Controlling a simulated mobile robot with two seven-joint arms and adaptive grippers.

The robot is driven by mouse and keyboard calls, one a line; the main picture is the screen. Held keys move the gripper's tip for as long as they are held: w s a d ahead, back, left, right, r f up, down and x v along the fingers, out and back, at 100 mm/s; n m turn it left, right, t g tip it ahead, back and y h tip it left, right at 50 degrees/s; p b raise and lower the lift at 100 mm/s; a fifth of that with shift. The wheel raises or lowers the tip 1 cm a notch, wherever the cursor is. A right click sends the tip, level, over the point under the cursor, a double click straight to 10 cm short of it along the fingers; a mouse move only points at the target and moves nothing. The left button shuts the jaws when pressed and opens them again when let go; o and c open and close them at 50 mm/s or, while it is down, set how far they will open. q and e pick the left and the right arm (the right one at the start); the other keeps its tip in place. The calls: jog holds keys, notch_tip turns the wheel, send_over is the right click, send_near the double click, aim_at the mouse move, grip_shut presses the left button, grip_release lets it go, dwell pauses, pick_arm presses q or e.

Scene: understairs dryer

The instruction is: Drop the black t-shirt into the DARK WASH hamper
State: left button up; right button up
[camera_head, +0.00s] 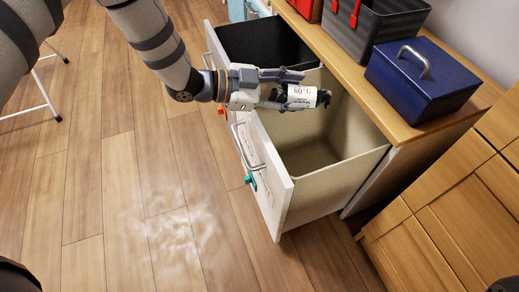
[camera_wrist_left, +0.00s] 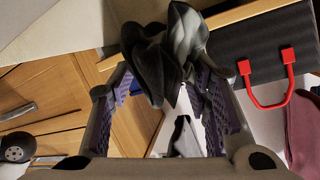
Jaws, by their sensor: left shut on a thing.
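My left gripper (camera_head: 285,88) is shut on the dark cloth of the black t-shirt (camera_head: 324,97). A white patch with upside-down print, reading like "60°C", shows on the bundle. In the left wrist view the bunched black and grey cloth (camera_wrist_left: 150,65) sits between the fingertips (camera_wrist_left: 165,85). The gripper holds it over the cream-lined hamper (camera_head: 365,150), which is pulled open and looks empty. A black-lined hamper (camera_head: 262,42) is open behind it, farther up in the head view. The front labels are too slanted to read. My right gripper is not in view.
A wooden counter runs along the right of the hampers. On it stand a blue box (camera_head: 420,80) and a dark open caddy (camera_head: 378,30) with red handles. Wooden cabinet doors (camera_head: 450,215) are at lower right. The wooden floor (camera_head: 110,170) at left is mostly clear.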

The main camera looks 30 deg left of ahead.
pick_arm(q)
jog(key=shift+f+b, duration=0.3)
jog(key=shift+f, duration=0.65)
jog(key=shift+r, duration=0.2)
jog(key=o, duration=1.3)
jog(key=v, duration=1.2)
